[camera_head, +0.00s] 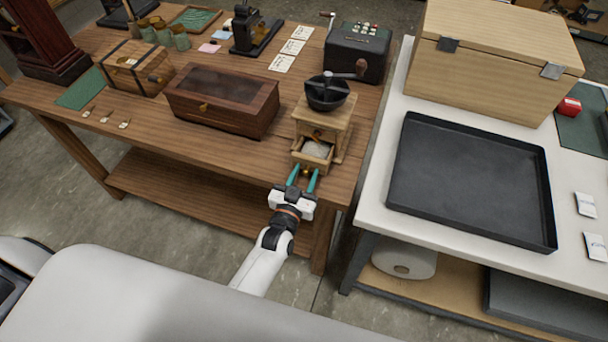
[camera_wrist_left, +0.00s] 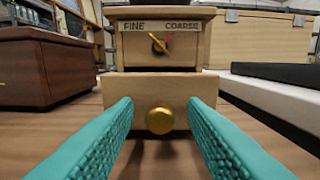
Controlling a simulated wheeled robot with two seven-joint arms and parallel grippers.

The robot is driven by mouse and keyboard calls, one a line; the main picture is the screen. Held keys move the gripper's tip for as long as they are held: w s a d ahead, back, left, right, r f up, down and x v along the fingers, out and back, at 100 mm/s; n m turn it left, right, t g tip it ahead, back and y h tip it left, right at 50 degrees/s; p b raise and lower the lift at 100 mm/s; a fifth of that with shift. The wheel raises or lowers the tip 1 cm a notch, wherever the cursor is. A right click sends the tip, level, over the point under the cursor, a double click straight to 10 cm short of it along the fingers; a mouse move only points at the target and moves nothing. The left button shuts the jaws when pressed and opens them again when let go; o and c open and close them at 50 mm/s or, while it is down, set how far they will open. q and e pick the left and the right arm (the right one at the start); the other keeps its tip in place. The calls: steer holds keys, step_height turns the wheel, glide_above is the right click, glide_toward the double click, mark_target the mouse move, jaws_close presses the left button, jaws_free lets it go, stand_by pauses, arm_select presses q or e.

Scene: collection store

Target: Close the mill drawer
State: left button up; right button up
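The wooden coffee mill (camera_head: 322,117) stands near the front right corner of the wooden table, with a dark bowl and crank on top. Its drawer (camera_head: 314,153) is pulled partway out toward me and holds pale contents. In the left wrist view the drawer front (camera_wrist_left: 115,92) juts out below the FINE/COARSE dial plate, with a round brass knob (camera_wrist_left: 160,121) at its middle. My left gripper (camera_head: 302,180) is open in front of the drawer, its teal fingers (camera_wrist_left: 161,118) on either side of the knob and apart from it. My right gripper is not in view.
A dark wooden box (camera_head: 222,99) stands left of the mill, and a black machine (camera_head: 358,52) behind it. On the right, a white table holds a black tray (camera_head: 472,180) and a large wooden chest (camera_head: 494,57). A gap separates the tables.

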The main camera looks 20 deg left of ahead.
mark_target(313, 157)
arm_select(q)
jaws_close()
steer(key=w+b, duration=0.3)
steer(key=w, duration=0.3)
steer(key=shift+w+d+f, duration=0.1)
steer(key=shift+w+f, duration=0.05)
steer(key=shift+w, duration=0.25)
steer(key=shift+r, duration=0.25)
jaws_free()
steer(key=shift+w, duration=0.1)
steer(key=shift+f, duration=0.1)
